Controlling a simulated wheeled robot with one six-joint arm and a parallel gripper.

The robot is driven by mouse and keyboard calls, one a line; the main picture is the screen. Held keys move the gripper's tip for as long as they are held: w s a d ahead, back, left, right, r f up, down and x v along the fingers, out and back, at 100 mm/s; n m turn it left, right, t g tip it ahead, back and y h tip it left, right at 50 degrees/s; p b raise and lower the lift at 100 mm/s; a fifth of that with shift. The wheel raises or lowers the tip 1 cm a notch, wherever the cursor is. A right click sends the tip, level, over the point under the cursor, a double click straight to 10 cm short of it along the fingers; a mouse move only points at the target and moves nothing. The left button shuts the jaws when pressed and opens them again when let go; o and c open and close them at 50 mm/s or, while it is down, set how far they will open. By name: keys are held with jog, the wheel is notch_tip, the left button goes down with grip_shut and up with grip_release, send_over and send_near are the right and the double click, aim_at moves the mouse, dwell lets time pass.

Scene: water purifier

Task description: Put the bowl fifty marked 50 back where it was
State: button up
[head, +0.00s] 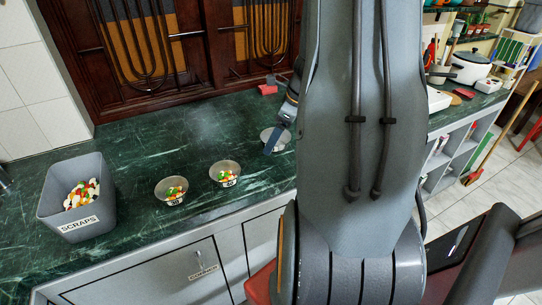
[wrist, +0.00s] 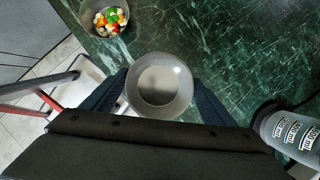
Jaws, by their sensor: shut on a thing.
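My gripper (wrist: 158,96) is shut on a grey metal bowl (wrist: 160,70), with one finger on each side of it. The bowl is upright and looks empty. In the head view the held bowl (head: 284,136) is partly hidden by my gripper and arm. No number on it can be read, and I cannot tell whether it touches the counter. Two similar bowls with food pieces and small labels stand to its left, a nearer one (head: 225,167) and a farther-left one (head: 161,188). Their numbers are too small to read surely. One filled bowl (wrist: 88,25) shows in the wrist view.
A grey bin marked SCRAPS (head: 48,205) with food pieces stands at the left of the green marble counter (head: 130,150). A small red item (head: 268,89) lies at the back. A white pot (head: 470,68) stands far right. The counter behind the bowls is clear.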

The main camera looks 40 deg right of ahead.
jog(key=f, duration=0.3)
jog(key=shift+w+a+f, duration=0.15)
jog(key=shift+a, duration=0.05)
jog(key=shift+f, duration=2)
jog(key=shift+f, duration=0.1)
jog(key=shift+f, duration=0.1)
jog(key=o, duration=1)
jog(key=shift+o, duration=0.2)
